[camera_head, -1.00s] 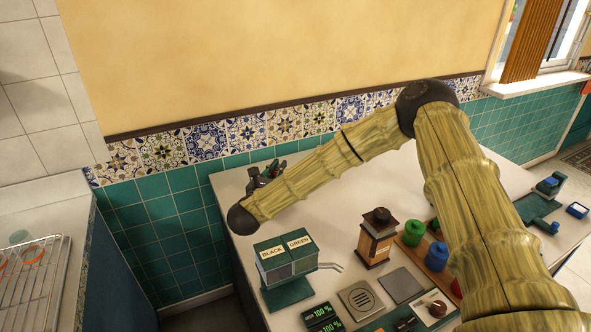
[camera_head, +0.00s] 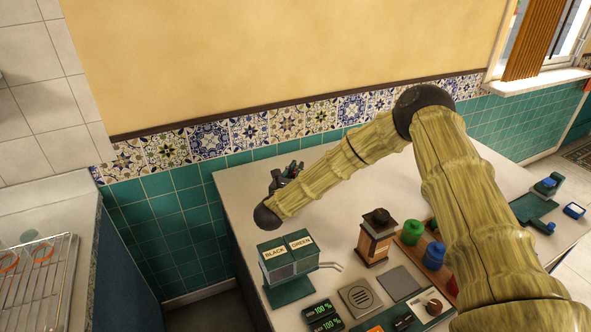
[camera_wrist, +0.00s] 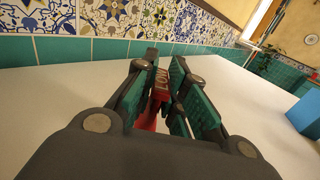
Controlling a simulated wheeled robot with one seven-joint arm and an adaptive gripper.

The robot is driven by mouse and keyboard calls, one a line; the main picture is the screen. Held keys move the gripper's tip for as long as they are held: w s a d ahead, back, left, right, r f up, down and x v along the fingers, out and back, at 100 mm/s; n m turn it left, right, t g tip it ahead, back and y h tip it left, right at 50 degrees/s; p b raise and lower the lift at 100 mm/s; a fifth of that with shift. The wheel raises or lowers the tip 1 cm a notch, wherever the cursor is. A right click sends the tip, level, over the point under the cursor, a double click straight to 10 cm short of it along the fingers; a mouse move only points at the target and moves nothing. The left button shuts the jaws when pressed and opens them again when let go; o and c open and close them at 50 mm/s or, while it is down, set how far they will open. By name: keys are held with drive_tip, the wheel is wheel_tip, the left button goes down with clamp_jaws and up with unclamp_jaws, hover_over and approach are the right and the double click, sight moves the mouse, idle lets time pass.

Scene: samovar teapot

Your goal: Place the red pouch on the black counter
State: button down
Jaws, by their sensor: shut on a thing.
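My gripper (camera_wrist: 162,88) is shut on a red pouch (camera_wrist: 161,82) with pale lettering, seen between the teal finger pads in the wrist view. The fingers hide most of it. In the head view my gripper (camera_head: 287,176) is small and dark above the back left of the white worktop (camera_head: 335,205), near the tiled wall. The pouch is hard to make out there. I see no black-topped counter. Two small dark displays (camera_head: 322,318) reading 100 % sit at the front of the worktop; I cannot tell whether one is the black counter.
A teal dispenser (camera_head: 288,265) labelled BLACK and GREEN stands at the worktop's left front. A brown lantern-like grinder (camera_head: 376,238), green canister (camera_head: 412,232) and blue canister (camera_head: 434,256) stand right of it. A wire rack (camera_head: 42,280) is far left. The back worktop is mostly clear.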

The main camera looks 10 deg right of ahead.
drive_tip(key=shift+s+d, duration=0.1)
drive_tip(key=shift+f, duration=0.1)
drive_tip(key=c, duration=1.5)
unclamp_jaws()
drive_tip(key=shift+c, duration=0.2)
drive_tip(key=shift+o, duration=0.4)
drive_tip(key=shift+r, duration=0.2)
drive_tip(key=b+v, duration=0.2)
drive_tip(key=v, duration=0.4)
drive_tip(key=shift+s+f, duration=0.15)
drive_tip(key=shift+s+a, duration=0.4)
drive_tip(key=shift+a, duration=0.1)
